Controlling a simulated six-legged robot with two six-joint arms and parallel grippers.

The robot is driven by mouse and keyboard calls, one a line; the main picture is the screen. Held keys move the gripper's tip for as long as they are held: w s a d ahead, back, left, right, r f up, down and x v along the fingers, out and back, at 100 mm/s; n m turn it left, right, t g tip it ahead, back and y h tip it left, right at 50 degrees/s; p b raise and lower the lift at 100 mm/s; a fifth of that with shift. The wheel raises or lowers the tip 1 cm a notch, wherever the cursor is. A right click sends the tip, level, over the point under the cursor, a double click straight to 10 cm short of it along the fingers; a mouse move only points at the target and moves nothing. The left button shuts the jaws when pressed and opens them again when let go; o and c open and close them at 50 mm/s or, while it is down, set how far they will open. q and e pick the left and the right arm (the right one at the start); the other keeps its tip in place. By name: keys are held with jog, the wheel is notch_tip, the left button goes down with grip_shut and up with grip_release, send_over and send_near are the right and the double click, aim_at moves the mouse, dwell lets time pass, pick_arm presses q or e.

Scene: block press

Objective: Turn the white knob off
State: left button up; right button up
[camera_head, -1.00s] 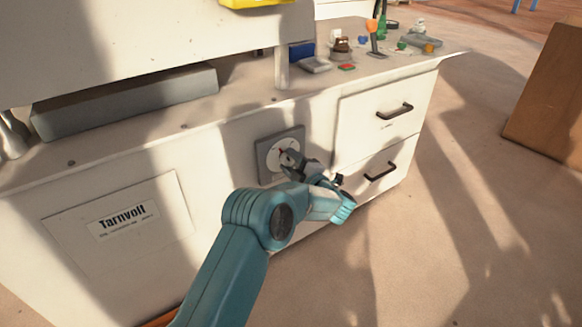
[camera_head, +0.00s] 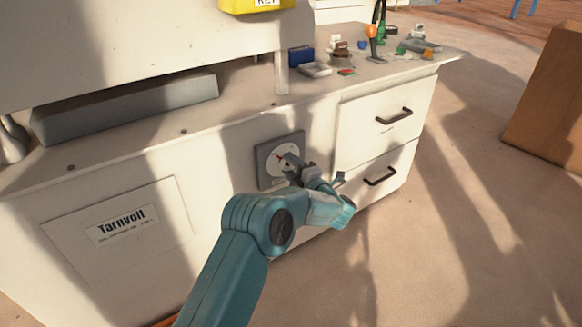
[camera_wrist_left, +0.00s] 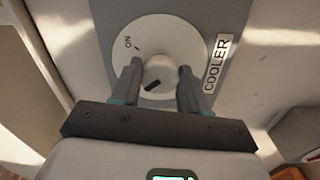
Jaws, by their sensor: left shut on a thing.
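The white knob (camera_wrist_left: 157,72) sits at the middle of a round white dial (camera_wrist_left: 139,30) with an "ON" mark at its upper left. The dial is on a grey panel (camera_wrist_left: 222,14) labelled "COOLER", and the panel (camera_head: 263,163) also shows on the cabinet front in the head view. My left gripper (camera_wrist_left: 158,78) is shut on the knob, one finger on each side. In the head view my left gripper (camera_head: 290,160) reaches the dial and covers part of it. A short black mark shows on the knob's near side. My right gripper is not in view.
Two drawers with dark handles (camera_head: 394,116) are just right of the panel. A "Tarnvolt" plate (camera_head: 122,222) is to the left. Small objects, among them a blue box (camera_head: 301,54), stand on the cabinet top. Open floor lies to the right.

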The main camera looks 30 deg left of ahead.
pick_arm(q)
jog(key=o, duration=1.1)
jog(key=shift+c, duration=0.2)
jog(key=p+v, duration=0.5)
jog(key=v, duration=1.1)
jog(key=shift+d, duration=0.2)
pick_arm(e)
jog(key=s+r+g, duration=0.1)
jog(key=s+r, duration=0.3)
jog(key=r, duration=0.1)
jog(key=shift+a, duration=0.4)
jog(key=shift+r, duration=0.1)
